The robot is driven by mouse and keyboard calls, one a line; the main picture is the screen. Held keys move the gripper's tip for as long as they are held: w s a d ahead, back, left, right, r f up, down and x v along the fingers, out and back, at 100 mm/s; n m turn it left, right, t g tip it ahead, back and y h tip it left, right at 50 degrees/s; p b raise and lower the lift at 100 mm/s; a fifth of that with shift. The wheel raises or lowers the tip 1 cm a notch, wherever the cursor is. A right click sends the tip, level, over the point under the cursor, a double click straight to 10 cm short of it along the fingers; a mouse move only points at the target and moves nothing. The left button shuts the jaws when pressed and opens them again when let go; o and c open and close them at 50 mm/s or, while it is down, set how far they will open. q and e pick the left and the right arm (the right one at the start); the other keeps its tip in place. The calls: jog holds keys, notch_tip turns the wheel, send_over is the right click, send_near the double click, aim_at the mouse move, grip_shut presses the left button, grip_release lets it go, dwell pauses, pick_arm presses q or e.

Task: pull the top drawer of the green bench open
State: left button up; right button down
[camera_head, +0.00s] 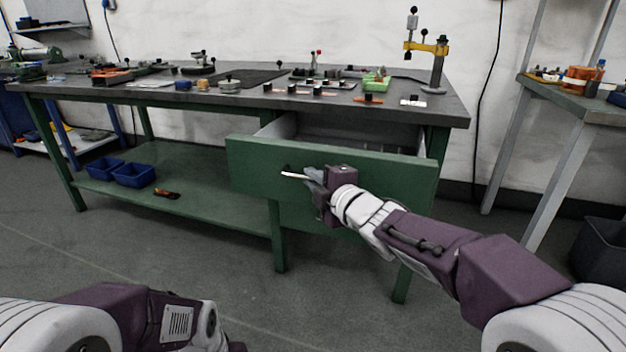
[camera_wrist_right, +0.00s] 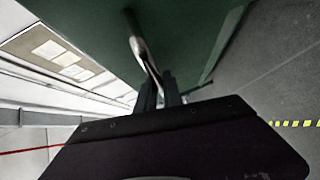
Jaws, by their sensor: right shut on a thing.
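The green bench (camera_head: 160,98) has a dark grey top and green legs. Its top drawer (camera_head: 255,160) is pulled out toward me, and its grey inside (camera_head: 345,133) shows behind the green front. A metal bar handle (camera_head: 293,175) is on the drawer front. My right gripper (camera_head: 312,180) is shut on the handle near its middle. In the right wrist view, the handle (camera_wrist_right: 139,45) runs down between the two dark fingers (camera_wrist_right: 160,92), with the green drawer front (camera_wrist_right: 90,30) behind. My left arm shows at the lower left, but its gripper jaws are not visible.
Tools and small parts cover the bench top, with a yellow clamp stand (camera_head: 428,48) at the right. Blue bins (camera_head: 134,174) sit on the lower shelf (camera_head: 205,200). Another table (camera_head: 580,105) stands at right, with a dark bin (camera_head: 600,250) on the floor. The floor before the bench is clear.

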jog(key=c, duration=1.8)
grip_release()
jog(key=shift+o, duration=0.2)
jog(key=shift+s+d+r, duration=0.15)
jog(key=shift+s+d, duration=0.05)
jog(key=shift+s, duration=0.05)
jog(key=f+p+v, duration=0.1)
jog(key=p+v, duration=0.2)
jog(key=v, duration=0.5)
jog(key=shift+s+r, duration=0.25)
jog(key=shift+r, duration=0.1)
jog(key=shift+d, duration=0.1)
